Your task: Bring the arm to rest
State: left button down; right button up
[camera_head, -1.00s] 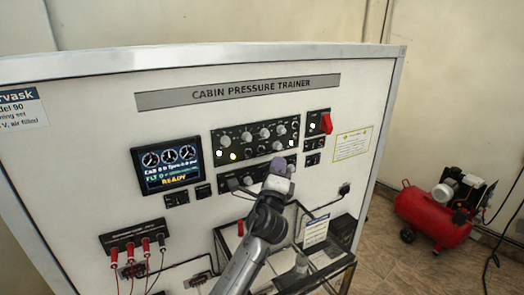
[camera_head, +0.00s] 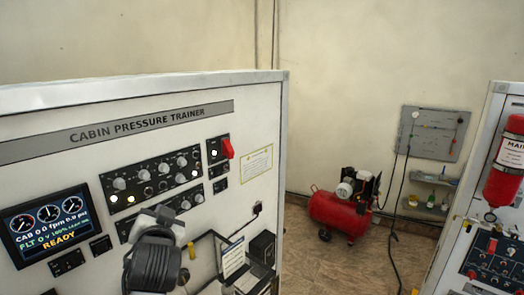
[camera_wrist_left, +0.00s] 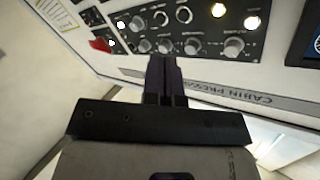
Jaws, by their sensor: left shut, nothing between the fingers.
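My left gripper (camera_head: 162,212) is in front of the Cabin Pressure Trainer panel (camera_head: 262,110), over the lower row of controls. My dark wrist hides part of that row. In the left wrist view, the black fingers of the gripper (camera_wrist_left: 165,75) are together with nothing between them. They point toward the knob row (camera_wrist_left: 190,45), which appears upside down there. I cannot tell the exact gap to the panel; no contact shows. The right gripper is not in view.
A red switch (camera_head: 228,148) sits right of the knobs, and a lit display (camera_head: 48,225) at left. A red compressor (camera_head: 340,215) is on the floor. A red extinguisher (camera_head: 505,170) hangs at right.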

pick_arm(q)
jog(key=s+f+g+h+p, duration=0.1)
jog(key=s+f+g+h, duration=0.2)
jog(key=s+f, duration=1.6)
jog(key=s+d+f+g+h+p, duration=0.1)
jog(key=s+f+g, duration=0.8)
jog(key=s+f, duration=1.1)
jog(key=s+h+p, duration=0.1)
jog(key=s+h, duration=0.1)
jog(key=s, duration=0.3)
jog(key=shift+s+d+n+g, duration=0.2)
jog(key=shift+s+n+g, duration=0.1)
jog(key=shift+s+g, duration=0.1)
